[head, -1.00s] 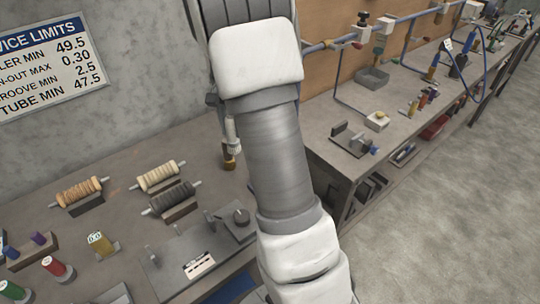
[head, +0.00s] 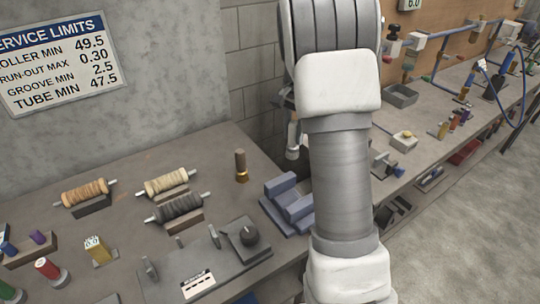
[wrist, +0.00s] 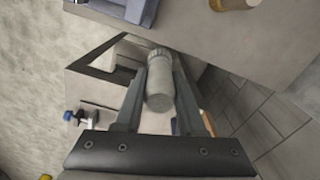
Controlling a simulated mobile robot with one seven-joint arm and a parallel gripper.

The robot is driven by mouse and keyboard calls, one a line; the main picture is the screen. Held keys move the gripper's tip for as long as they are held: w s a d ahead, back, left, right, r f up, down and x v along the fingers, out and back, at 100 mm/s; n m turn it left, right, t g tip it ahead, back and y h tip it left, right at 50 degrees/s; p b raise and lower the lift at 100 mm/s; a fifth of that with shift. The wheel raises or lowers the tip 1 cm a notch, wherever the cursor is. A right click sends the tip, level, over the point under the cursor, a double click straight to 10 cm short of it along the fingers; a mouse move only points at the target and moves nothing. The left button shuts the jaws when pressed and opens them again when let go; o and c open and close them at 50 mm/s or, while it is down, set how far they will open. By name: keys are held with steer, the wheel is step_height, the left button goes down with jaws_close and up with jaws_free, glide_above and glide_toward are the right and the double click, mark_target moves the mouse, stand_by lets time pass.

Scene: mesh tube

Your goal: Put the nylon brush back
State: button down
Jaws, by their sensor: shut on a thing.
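My gripper (wrist: 160,72) is shut on a pale grey cylinder with a ridged collar, seemingly the nylon brush (wrist: 160,98). In the head view the brush (head: 293,143) hangs roughly upright below my gripper, partly hidden by my arm. It is held in the air near the right end of the left bench, close to the block wall. A brown brush with a brass-coloured base (head: 241,167) stands upright on the bench to its left. A blue-grey stepped block (head: 288,203) lies on the bench in front of it.
Three wound rollers, orange (head: 85,192), cream (head: 167,182) and dark (head: 180,207), rest on stands on the left bench. A grey fixture (head: 205,263) with a knob is in front. A second bench (head: 428,118) with fittings stands to the right, past a gap.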

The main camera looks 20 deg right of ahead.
steer(key=shift+w+a+f, duration=0.85)
steer(key=shift+w+f, duration=0.35)
steer(key=shift+f, duration=0.35)
steer(key=shift+w+a+f, duration=0.9)
steer(key=shift+w+f, duration=0.25)
steer(key=shift+f, duration=0.35)
steer(key=shift+w+a+f, duration=0.85)
steer(key=shift+w+f, duration=0.35)
steer(key=shift+f, duration=0.35)
steer(key=shift+f, duration=0.1)
steer(key=c, duration=0.5)
jaws_free()
